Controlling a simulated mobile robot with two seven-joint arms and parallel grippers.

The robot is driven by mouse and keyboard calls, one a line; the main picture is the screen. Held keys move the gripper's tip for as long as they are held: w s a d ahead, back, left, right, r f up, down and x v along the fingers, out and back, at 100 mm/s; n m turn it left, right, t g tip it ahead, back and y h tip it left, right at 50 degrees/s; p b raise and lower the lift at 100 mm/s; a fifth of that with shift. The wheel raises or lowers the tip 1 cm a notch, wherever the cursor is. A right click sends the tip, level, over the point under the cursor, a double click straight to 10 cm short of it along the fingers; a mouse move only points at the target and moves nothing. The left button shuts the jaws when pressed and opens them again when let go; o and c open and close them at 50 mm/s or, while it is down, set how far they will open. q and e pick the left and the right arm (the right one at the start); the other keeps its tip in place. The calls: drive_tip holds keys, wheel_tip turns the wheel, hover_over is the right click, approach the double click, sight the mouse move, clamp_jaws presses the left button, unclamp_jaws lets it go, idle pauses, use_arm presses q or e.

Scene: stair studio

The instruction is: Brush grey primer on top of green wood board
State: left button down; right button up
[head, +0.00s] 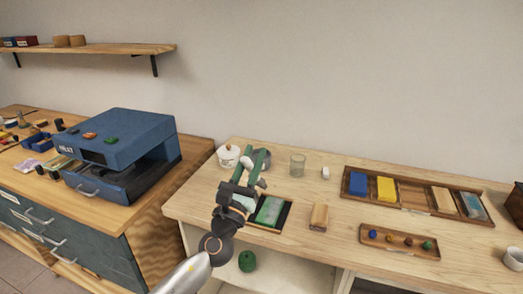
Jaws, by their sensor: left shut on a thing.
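The green wood board (269,211) lies in a dark shallow tray (286,216) on the pale workbench. My left gripper (251,162) is just left of and behind the board in the picture, with its two green fingers pointing away from me. It is shut on a small pale thing (247,162), probably the brush; its shape is mostly hidden by the fingers. I cannot tell whether it touches anything. A white pot (228,155) stands left of the fingers, and a round grey thing (266,157) is partly hidden behind them. I cannot identify the primer. My right gripper is out of view.
A glass (297,165) and a small white roll (325,173) stand behind. A wooden block (319,217) lies right of the tray. A divided tray (414,209) of coloured blocks and a knob tray (400,249) are further right. A blue press (118,150) stands left.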

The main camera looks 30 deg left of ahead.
use_arm(q)
drive_tip(key=shift+s+d, duration=0.1)
drive_tip(key=shift+s, duration=0.2)
drive_tip(key=shift+f, duration=0.15)
wheel_tip(320, 180, down, 5)
drive_tip(key=b, duration=0.4)
drive_tip(key=shift+b, duration=0.4)
drive_tip(key=shift+r, duration=0.2)
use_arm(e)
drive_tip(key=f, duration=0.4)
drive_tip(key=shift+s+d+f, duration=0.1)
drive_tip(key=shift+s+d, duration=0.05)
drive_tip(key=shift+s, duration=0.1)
